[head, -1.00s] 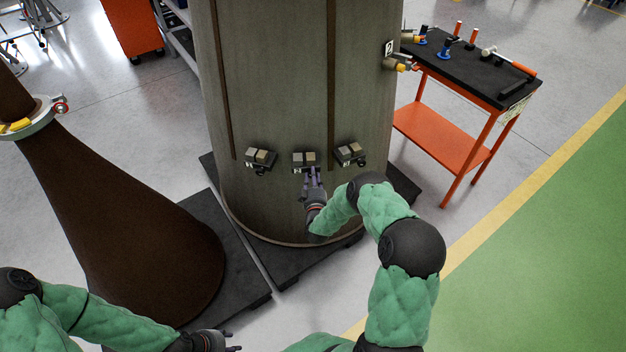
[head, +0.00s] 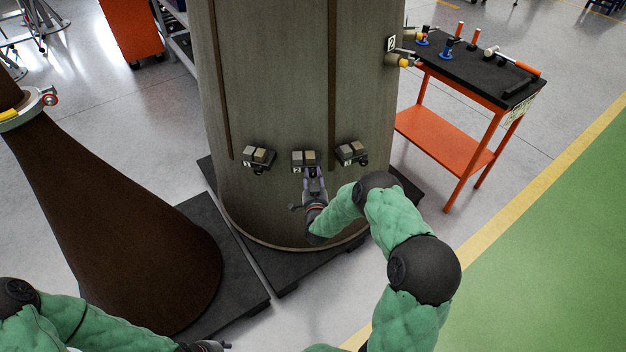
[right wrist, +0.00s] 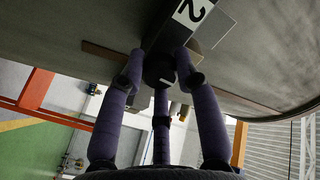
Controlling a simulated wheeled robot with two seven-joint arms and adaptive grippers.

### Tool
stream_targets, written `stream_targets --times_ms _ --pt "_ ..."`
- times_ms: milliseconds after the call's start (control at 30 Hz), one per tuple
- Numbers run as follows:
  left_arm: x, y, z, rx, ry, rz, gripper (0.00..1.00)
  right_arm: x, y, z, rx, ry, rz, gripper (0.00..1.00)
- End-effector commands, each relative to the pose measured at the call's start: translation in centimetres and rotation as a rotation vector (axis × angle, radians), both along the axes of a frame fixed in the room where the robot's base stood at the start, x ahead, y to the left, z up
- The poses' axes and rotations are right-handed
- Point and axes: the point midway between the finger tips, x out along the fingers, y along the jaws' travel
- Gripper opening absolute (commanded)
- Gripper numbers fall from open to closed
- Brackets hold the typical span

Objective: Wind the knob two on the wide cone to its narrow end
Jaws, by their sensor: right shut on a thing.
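The wide cone (head: 290,80) is the large grey-green body standing in the middle of the head view. Three small blocks with numbered labels sit low on its side; the middle block (head: 304,158) bears a 2. In the right wrist view, a dark round knob (right wrist: 158,70) with a white mark sits at the block labelled 2 (right wrist: 191,12). My right gripper (head: 312,173) is below that block, its fingers closed around the knob. The knob is hidden in the head view. My left gripper (head: 208,346) is at the bottom edge, partly cut off, away from the cone.
A brown flared cone (head: 125,225) stands at left on a dark pallet (head: 235,270). Another dark pallet lies under the wide cone. An orange cart (head: 450,140) with tools stands at right. A fitting with a yellow end (head: 403,62) juts from the cone's right side.

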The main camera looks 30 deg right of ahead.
Motion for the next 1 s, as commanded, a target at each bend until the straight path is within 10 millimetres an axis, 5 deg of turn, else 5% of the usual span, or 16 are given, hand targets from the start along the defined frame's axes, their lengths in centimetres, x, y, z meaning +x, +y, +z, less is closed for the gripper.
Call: stream_targets --times_ms 1000 --pt "0.0 0.0 -6.8 0.0 0.0 0.0 0.4 0.1 -0.3 0.1 0.86 -0.441 -0.001 0.0"
